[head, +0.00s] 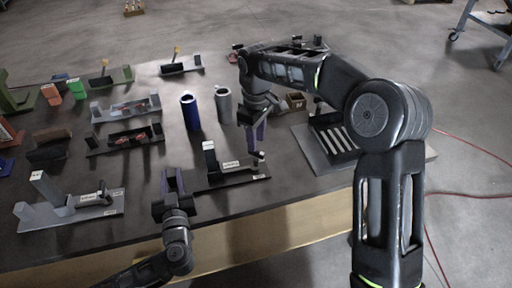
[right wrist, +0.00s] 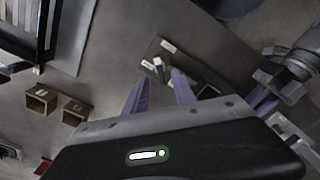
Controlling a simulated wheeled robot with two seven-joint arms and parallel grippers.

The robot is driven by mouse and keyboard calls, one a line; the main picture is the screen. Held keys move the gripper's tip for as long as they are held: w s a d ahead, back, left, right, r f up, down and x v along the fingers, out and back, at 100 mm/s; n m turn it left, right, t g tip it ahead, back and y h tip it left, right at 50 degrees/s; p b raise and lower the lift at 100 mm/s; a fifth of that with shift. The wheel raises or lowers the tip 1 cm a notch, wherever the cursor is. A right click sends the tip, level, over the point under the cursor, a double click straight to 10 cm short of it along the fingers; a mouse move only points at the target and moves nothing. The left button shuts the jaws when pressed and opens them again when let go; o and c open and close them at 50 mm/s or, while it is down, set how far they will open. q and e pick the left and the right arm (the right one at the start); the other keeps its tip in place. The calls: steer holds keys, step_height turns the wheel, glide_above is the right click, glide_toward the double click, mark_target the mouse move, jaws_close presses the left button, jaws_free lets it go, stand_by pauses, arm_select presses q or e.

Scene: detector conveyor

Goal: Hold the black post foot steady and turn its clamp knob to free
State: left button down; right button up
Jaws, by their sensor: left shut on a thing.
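The black post foot (head: 228,182) stands near the table's front edge, with a labelled upright on its left. Its clamp knob (head: 259,156) is at the right end; in the right wrist view the knob (right wrist: 158,66) shows just beyond my fingertips. My left gripper (head: 172,174) is at the foot's left end and is shut on the foot; the exact contact is hard to see. My right gripper (head: 254,149) is open above the knob. Its two purple fingers (right wrist: 157,84) are apart in the right wrist view, with the knob seen between them.
A grey post foot (head: 70,215) stands at front left. A dark blue tube (head: 190,112) and a grey tube (head: 223,106) stand behind the black foot. A slotted grey tray (head: 318,157) lies to the right. Small brown boxes (right wrist: 41,98) are near my right gripper. More holders fill the table's left.

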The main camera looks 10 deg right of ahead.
mark_target(256, 159)
step_height(256, 159, down, 4)
steer(key=shift+f, duration=0.15)
steer(key=shift+c, duration=0.4)
jaws_close()
